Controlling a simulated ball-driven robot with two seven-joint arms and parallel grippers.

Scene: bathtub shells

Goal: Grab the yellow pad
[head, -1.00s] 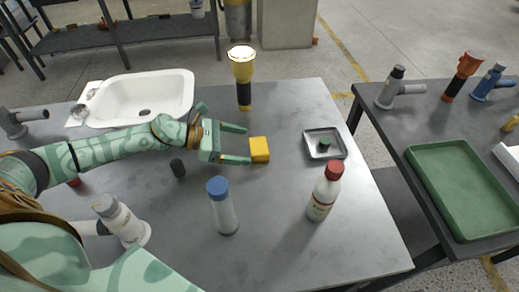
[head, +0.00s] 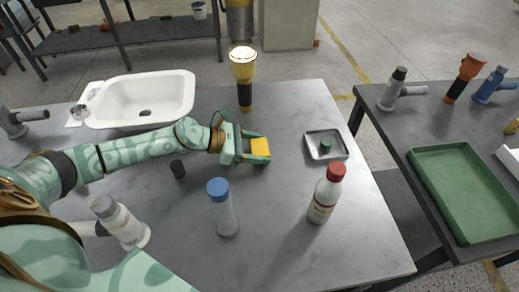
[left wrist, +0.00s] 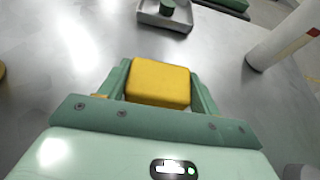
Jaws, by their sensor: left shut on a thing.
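The yellow pad (head: 260,146) is a small block at the middle of the grey table. My left gripper (head: 261,149) is around it, with one finger on each side, and is shut on it. In the left wrist view the yellow pad (left wrist: 158,82) sits between the two green fingers of my left gripper (left wrist: 158,88). The pad appears at table level; I cannot tell whether it is lifted. My right gripper is not in view.
A yellow flashlight (head: 243,72) stands behind the pad. A blue-capped bottle (head: 224,211) and a red-capped bottle (head: 324,196) stand in front. A small grey tray (head: 340,151) with a green piece (head: 325,145) lies to the right. A white sink (head: 185,98) is at the back left.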

